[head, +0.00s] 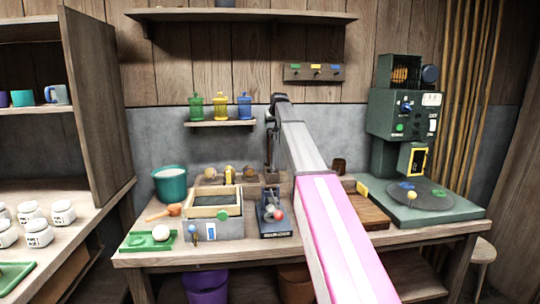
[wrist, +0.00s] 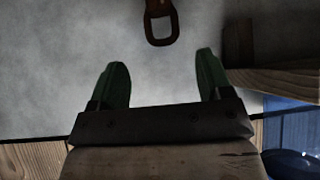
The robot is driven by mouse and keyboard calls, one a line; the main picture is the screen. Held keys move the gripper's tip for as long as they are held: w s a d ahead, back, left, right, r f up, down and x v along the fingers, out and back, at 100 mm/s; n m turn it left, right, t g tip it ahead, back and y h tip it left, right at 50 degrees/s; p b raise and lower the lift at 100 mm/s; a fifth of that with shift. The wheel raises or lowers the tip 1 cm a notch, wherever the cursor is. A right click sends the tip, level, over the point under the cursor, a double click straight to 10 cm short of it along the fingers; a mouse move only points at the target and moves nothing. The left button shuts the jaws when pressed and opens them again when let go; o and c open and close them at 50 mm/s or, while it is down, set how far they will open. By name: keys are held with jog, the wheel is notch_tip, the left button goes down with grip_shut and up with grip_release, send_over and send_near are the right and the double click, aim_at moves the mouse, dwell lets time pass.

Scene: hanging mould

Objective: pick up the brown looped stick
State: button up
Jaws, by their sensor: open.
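A brown loop (wrist: 161,24), the end of what looks like the brown looped stick, shows at the top middle of the wrist view against a grey surface. The rest of it runs out past the top edge. My gripper (wrist: 160,72) is open, with its two green fingers apart and nothing between them. The loop lies beyond the fingertips, roughly centred between them and apart from both. In the head view I cannot make out the stick; my arm covers part of the bench and wall there.
The workbench holds a teal bucket (head: 170,183), a grey box with a wooden frame (head: 215,225) and a green machine (head: 402,115). A small shelf (head: 220,123) with coloured bottles is left of my arm. A wooden edge (wrist: 275,80) shows at the right in the wrist view.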

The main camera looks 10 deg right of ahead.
jog(key=x, duration=0.5)
jog(key=shift+s+a+f, duration=0.1)
jog(key=shift+a, duration=0.1)
jog(key=c, duration=1.3)
jog(key=shift+c, duration=0.2)
